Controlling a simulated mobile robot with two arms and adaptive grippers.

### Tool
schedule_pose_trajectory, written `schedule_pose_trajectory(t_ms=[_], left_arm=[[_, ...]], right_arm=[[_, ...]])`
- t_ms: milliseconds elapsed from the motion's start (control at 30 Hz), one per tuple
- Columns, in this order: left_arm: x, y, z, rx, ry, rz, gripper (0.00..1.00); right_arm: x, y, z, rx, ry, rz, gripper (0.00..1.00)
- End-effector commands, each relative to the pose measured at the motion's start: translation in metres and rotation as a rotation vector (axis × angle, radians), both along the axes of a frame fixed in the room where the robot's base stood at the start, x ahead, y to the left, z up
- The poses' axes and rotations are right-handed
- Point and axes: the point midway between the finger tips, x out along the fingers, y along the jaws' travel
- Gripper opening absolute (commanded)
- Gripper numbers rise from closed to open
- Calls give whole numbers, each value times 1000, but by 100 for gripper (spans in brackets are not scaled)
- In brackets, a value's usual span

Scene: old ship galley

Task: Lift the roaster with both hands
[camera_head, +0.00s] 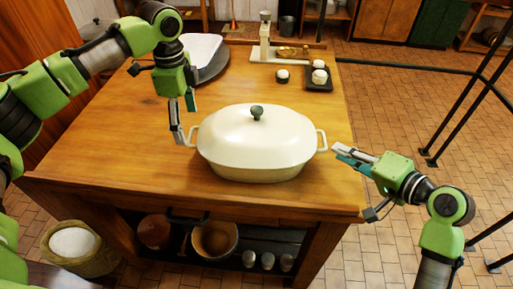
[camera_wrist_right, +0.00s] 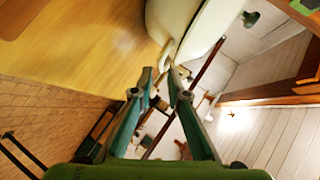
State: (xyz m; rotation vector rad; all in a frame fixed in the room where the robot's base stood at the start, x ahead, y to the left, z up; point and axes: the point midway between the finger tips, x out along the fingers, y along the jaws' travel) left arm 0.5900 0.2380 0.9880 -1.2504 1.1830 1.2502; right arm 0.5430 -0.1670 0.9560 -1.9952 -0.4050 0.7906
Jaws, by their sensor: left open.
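A cream oval roaster (camera_head: 245,150) with a domed lid and a dark green knob (camera_head: 257,113) stands on the wooden table. It has a loop handle at each end. My left gripper (camera_head: 184,122) is open and points down beside the left handle (camera_head: 192,136); whether it touches the handle is unclear. My right gripper (camera_head: 339,153) is open, just outside the right handle (camera_head: 323,141), pointing left towards it. In the right wrist view, the right gripper's fingers (camera_wrist_right: 161,80) are apart, with the roaster's side (camera_wrist_right: 172,22) and handle just ahead. Nothing is held.
The wooden table (camera_head: 105,160) is clear around the roaster. At the back are a white board on a dark tray (camera_head: 198,48), a scale (camera_head: 266,45) and a small dark tray with white items (camera_head: 319,84). Bowls (camera_head: 214,240) and cups sit on the shelf below.

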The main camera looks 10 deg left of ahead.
Motion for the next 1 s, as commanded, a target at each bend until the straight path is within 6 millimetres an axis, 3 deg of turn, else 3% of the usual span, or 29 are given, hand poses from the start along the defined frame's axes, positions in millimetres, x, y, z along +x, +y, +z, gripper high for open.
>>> schedule_pose_trajectory(t_ms=[100,333,767,800,867,1000], left_arm=[[-1,1,-24,2,3,0,78],[0,0,-54,1,1,1,78],[0,0,-64,0,0,0,78],[0,0,-64,0,0,0,75],[0,0,-64,0,0,0,60],[0,0,-64,0,0,0,23]], right_arm=[[17,14,-8,4,0,1,15],[40,31,-20,1,0,1,15],[47,36,-24,-1,-1,1,15],[47,36,-24,-1,-1,0,13],[47,36,-24,-1,-1,0,0],[47,36,-24,-1,1,1,0]])
